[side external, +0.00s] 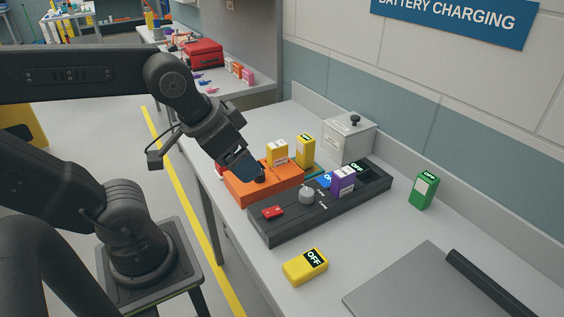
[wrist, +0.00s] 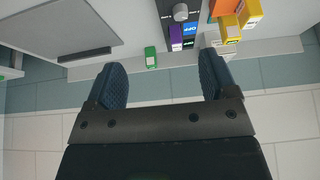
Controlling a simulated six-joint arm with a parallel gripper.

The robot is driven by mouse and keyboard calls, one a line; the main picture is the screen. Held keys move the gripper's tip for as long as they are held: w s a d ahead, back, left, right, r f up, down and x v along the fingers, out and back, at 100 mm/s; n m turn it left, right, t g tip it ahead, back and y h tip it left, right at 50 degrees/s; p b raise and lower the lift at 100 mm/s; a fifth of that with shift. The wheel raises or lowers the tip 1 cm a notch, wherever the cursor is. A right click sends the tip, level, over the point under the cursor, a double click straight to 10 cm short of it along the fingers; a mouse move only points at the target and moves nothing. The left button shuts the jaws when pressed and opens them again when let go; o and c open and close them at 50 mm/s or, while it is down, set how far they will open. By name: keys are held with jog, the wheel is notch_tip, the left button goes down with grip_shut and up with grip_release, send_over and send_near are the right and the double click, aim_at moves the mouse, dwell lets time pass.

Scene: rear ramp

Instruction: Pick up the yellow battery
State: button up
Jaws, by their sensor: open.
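Several yellow battery-like blocks are in the side view. One yellow battery (side external: 305,266), marked OFF, lies on the bench in front of the dark charger. A second yellow block (side external: 305,151), marked OFF, stands upright behind the orange case. A third yellow block (side external: 277,154) is at the orange case. Two yellow blocks show at the top right of the wrist view (wrist: 229,29) (wrist: 249,12).
The dark charger (side external: 276,231) holds a purple battery (side external: 342,181), a blue one, a red card and a grey knob. The orange case (side external: 262,190) stands beside it. A green battery (side external: 424,190) and grey lidded box (side external: 348,140) stand near the wall. A grey mat lies front right.

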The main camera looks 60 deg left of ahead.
jog(key=shift+o, duration=0.8)
jog(key=m+g+y, duration=0.4)
jog(key=m+g, duration=0.2)
jog(key=m, duration=1.2)
send_over(278, 144)
jog(key=d, duration=0.4)
notch_tip(278, 144, down, 6)
jog(key=shift+y, duration=0.3)
jog(key=x, duration=1.3)
jog(key=shift+w+d+f, duration=0.1)
jog(key=shift+d+f, duration=0.05)
jog(key=shift+f, duration=0.35)
jog(key=shift+c, duration=0.3)
